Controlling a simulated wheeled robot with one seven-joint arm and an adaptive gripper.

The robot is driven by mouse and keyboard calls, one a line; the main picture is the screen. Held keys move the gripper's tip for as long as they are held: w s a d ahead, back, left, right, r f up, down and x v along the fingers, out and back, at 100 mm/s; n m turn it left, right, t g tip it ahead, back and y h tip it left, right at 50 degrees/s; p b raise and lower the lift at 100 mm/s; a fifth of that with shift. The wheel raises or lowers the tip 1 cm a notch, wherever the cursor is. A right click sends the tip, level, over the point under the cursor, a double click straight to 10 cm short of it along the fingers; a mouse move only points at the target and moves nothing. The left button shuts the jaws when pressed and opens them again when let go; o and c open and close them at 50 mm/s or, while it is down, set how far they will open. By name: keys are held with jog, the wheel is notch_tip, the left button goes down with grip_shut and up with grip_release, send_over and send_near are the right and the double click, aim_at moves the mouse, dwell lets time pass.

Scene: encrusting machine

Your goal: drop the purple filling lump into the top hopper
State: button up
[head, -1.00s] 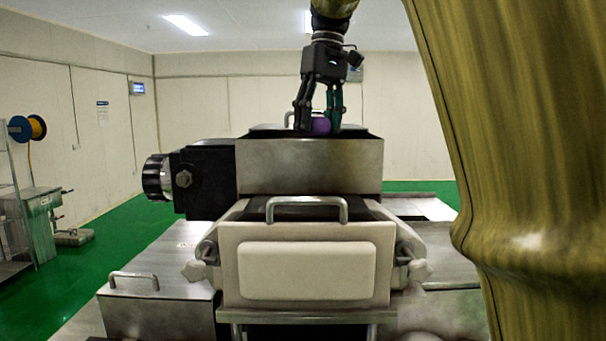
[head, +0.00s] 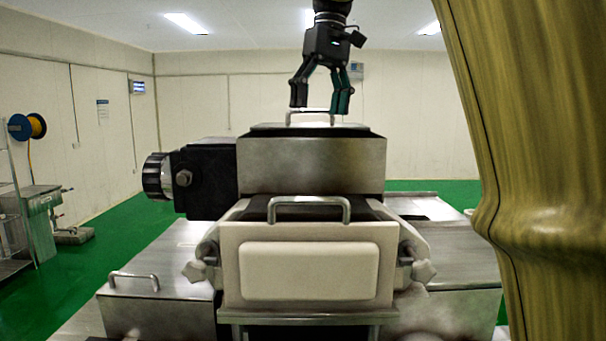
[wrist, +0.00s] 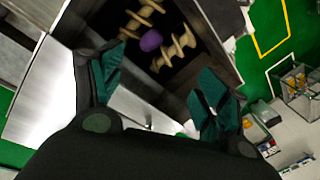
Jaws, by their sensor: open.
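The purple filling lump (wrist: 151,41) lies inside the dark top hopper, between two pale screw augers (wrist: 174,52), in the wrist view. It is hidden in the head view. The steel top hopper (head: 311,166) stands on top of the machine, and its inner wall also shows in the wrist view (wrist: 212,38). My gripper (head: 320,110) is above the hopper with its fingers spread apart and nothing between them. The wrist view shows the two teal fingertips (wrist: 160,88) on either side of the hopper opening.
A white lidded part with a handle (head: 310,118) stands behind the hopper rim, close below my fingers. A black motor with a knob (head: 190,182) juts out left of the hopper. A lower white cover with a handle (head: 307,270) is in front. The air above is clear.

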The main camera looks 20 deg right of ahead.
notch_tip(320, 180, up, 8)
jog(key=d, duration=0.1)
jog(key=shift+d+r, duration=0.15)
jog(key=shift+r, duration=0.1)
jog(key=shift+s, duration=0.1)
dwell(0.3)
